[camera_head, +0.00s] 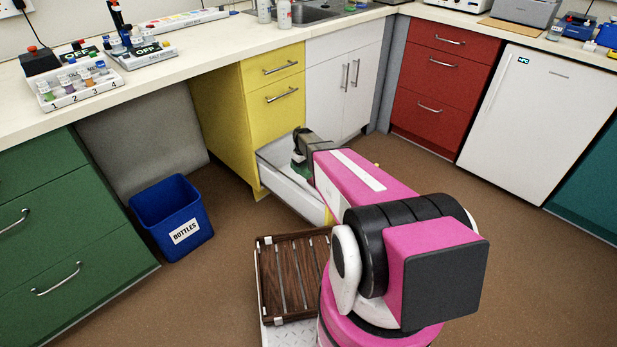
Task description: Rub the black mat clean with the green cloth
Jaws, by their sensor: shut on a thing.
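My gripper (303,156) is at the open lower drawer (288,197) of the yellow cabinet, over its inside. It is shut on a small dark green thing, which looks like the green cloth (298,168). Most of the cloth is hidden by the gripper and my pink arm. I cannot make out a black mat in this view. My arm covers much of the drawer's inside, so I cannot tell what lies there.
The yellow cabinet (272,112) stands under the pale counter (205,50). A blue bottles bin (170,205) is on the floor at left. A slatted brown tray (270,290) is beside my arm. The counter holds a numbered rack (75,100) and a sink (305,12). Brown floor is clear at right.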

